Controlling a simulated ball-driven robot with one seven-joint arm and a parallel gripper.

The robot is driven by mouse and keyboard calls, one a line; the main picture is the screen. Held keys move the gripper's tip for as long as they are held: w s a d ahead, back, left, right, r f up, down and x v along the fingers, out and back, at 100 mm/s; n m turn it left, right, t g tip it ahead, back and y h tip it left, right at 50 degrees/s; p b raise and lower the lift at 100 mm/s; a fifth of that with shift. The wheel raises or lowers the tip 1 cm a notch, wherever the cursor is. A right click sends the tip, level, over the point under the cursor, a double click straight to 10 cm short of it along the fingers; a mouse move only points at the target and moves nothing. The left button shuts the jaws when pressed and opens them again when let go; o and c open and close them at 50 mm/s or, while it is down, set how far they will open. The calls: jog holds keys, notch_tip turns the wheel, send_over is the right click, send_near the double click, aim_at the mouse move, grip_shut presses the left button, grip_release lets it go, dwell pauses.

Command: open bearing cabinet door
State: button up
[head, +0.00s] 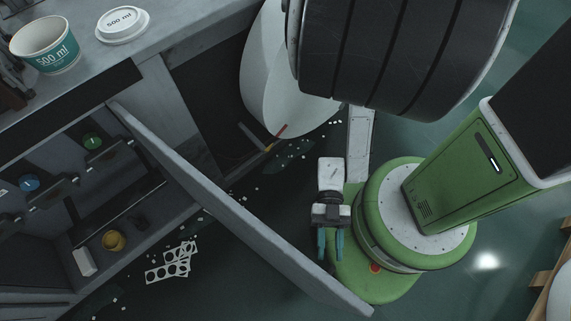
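The bearing cabinet (150,215) is at the left of the head view, under the counter. Its grey door (225,205) stands wide open, swung out from the cabinet toward the lower right, and the inside shows. My gripper (331,246) hangs just right of the door's outer part, with its two teal fingers pointing down in the picture. The fingers are apart with nothing between them. The gripper looks clear of the door, though the exact gap in depth is hard to tell.
A 500 ml cup (45,46) and lid (122,24) stand on the counter. Punched white scrap (168,268) litters the floor.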

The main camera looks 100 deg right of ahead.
jog(key=v, duration=0.6)
jog(key=shift+b, duration=0.35)
jog(key=shift+s, duration=0.15)
